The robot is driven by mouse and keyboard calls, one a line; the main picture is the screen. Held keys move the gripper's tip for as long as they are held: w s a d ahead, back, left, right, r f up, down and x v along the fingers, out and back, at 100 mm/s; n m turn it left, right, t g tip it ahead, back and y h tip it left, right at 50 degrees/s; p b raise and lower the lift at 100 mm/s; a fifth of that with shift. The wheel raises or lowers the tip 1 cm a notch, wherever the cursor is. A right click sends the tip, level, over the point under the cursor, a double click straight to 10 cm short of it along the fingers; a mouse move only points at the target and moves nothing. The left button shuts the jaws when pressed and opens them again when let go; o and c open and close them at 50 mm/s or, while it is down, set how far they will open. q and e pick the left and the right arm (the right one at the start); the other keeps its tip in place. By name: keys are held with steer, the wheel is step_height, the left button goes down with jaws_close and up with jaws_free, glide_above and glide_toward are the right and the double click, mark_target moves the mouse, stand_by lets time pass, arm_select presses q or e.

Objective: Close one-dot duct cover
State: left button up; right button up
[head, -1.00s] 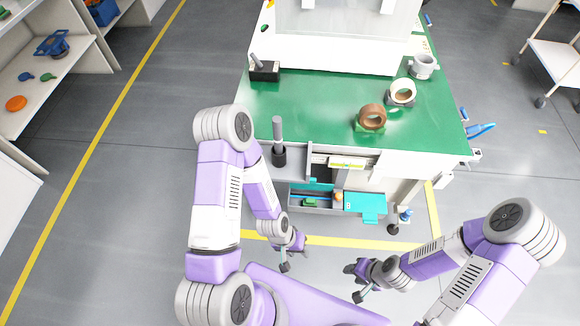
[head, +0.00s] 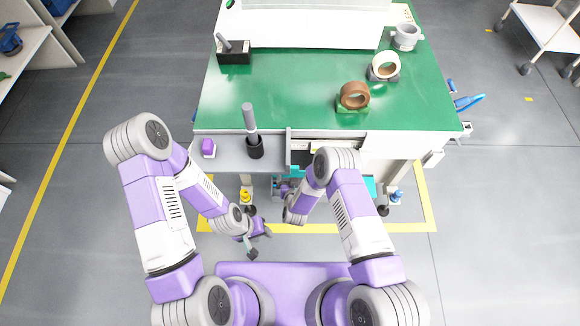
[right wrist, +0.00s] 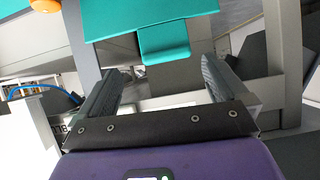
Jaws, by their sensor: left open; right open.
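A teal cover plate (right wrist: 150,12) with a narrower tab (right wrist: 165,42) shows at the top of the right wrist view. A teal piece (head: 370,186) also shows in the head view, mostly hidden behind my right arm. I cannot make out any dot marking. My right gripper (right wrist: 160,66) is open, the tab appearing between its two fingertips, with no contact visible. In the head view the right gripper (head: 284,187) is low at the bench front and partly hidden. My left gripper (head: 258,242) is open and empty, lower and left of it, over the floor.
The green-topped bench (head: 290,90) carries tape rolls (head: 354,95) and a black holder (head: 234,54). An orange knob (right wrist: 45,5) is at upper left in the wrist view.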

steer(key=w+a+t, duration=0.1)
steer(key=b, duration=0.3)
glide_above(295, 172)
steer(key=a, duration=0.2)
step_height(295, 172, down, 3)
steer(key=shift+r, duration=0.15)
steer(key=shift+w, duration=0.55)
steer(key=c, duration=1.4)
steer(key=shift+d, duration=0.1)
